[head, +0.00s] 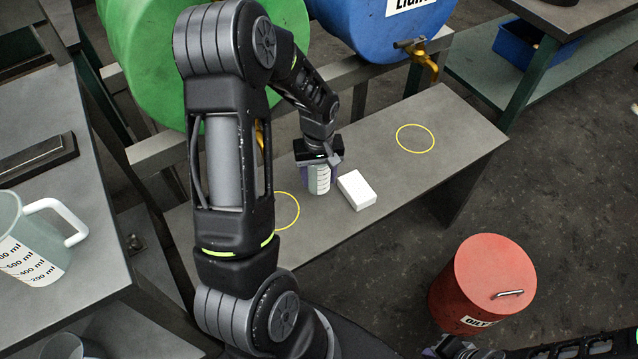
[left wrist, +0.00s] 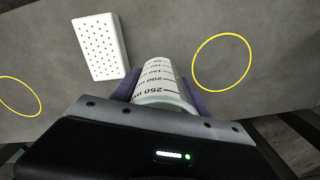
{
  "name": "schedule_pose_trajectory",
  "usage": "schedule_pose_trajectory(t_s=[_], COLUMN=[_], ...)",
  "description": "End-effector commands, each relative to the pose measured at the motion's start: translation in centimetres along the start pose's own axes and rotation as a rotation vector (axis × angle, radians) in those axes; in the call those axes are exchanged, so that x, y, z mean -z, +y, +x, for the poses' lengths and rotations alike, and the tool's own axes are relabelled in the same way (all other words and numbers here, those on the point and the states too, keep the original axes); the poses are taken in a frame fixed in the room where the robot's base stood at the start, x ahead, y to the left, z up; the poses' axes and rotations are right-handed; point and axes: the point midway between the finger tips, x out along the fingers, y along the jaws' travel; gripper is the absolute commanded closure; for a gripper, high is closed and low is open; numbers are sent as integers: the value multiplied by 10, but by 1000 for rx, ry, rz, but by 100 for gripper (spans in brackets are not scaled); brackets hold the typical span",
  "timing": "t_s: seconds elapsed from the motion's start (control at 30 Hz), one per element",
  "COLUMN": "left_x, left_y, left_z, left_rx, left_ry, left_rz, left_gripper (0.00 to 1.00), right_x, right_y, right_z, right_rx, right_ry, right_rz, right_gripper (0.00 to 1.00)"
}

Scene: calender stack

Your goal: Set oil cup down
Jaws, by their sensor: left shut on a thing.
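The oil cup (head: 319,180) is a small pale cup with measuring marks. My left gripper (head: 320,168) is shut on it, low over the grey bench (head: 452,135) or on it; I cannot tell whether the cup touches the surface. In the left wrist view the cup (left wrist: 162,82) sits upright between the purple fingers (left wrist: 165,90), its marks facing the camera. It stands between the two yellow circles and outside both. My right gripper (head: 455,350) is partly in view at the bottom edge, beside the red bin, and its jaws are unclear.
A white block with holes (head: 357,190) lies just beside the cup. Yellow circles mark the bench at right (head: 415,138) and left (head: 286,211). A large measuring jug (head: 30,245) is at left, a red bin (head: 482,285) at lower right.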

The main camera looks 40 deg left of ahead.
Motion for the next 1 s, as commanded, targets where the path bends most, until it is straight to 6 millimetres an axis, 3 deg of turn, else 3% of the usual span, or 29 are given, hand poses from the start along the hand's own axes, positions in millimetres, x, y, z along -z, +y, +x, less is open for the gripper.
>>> schedule_pose_trajectory(t_s=[0.3,0.73,0.77,1.0], left_x=[-1,0,0,0], left_y=[-1,0,0,0], left_z=[35,42,40,40], left_rx=[2,0,0,0], left_ry=[-3,0,0,-1], left_rz=[-1,0,0,0], left_gripper=[88,88,46,26], right_x=[0,0,0,0], right_y=[0,2,1,1], right_z=[1,5,4,3], right_rx=[0,0,0,0], right_ry=[0,0,0,0], right_rz=[0,0,0,0], right_gripper=[100,100,100,100])
